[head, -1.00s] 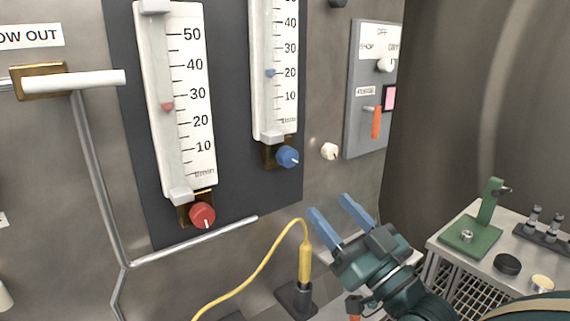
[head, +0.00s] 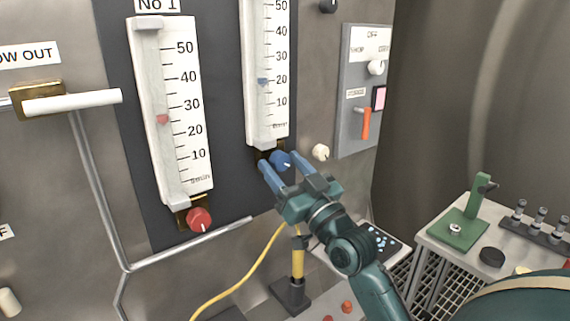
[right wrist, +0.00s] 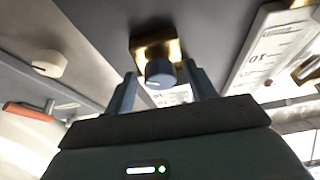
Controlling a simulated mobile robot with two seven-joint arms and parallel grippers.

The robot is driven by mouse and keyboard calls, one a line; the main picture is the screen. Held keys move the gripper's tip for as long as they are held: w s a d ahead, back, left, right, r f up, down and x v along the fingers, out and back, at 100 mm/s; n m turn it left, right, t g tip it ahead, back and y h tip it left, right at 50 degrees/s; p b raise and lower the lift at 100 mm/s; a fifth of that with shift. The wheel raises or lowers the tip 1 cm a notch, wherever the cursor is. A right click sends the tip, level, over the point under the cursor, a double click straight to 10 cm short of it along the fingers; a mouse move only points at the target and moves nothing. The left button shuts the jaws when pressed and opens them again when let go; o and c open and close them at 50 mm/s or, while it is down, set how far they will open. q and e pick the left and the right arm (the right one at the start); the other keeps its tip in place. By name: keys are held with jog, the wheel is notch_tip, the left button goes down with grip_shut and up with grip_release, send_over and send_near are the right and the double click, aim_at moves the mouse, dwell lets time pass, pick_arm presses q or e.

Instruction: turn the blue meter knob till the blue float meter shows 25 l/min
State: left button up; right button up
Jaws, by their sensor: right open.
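The blue meter knob (head: 280,160) sits on a brass block under the blue float meter (head: 267,145). The blue float (head: 263,82) stands at about 20 on the scale. My right gripper (head: 279,161) is open, its blue fingers pointing at the panel with one tip on each side of the knob. In the right wrist view, the knob (right wrist: 160,73) shows between the fingertips (right wrist: 159,76), with a gap on both sides. I cannot tell how deep the fingers reach around it. My left gripper is not in view.
The red knob (head: 199,219) and red float meter (head: 175,130) are to the left. A cream knob (head: 320,152) is close right of the gripper. A yellow cable (head: 262,262) hangs below. A switch box (head: 361,90) is at right, above a bench (head: 440,240).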

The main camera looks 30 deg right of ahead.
jog(key=shift+c, duration=0.5)
jog(key=c, duration=0.9)
jog(key=shift+r+m+h+p, duration=0.25)
jog(key=shift+m+h+p, duration=0.35)
jog(key=shift+m+p, duration=0.6)
jog(key=shift+m+h+p, duration=0.4)
jog(key=shift+p, duration=0.05)
jog(key=shift+f+m, duration=0.2)
jog(key=shift+m, duration=0.4)
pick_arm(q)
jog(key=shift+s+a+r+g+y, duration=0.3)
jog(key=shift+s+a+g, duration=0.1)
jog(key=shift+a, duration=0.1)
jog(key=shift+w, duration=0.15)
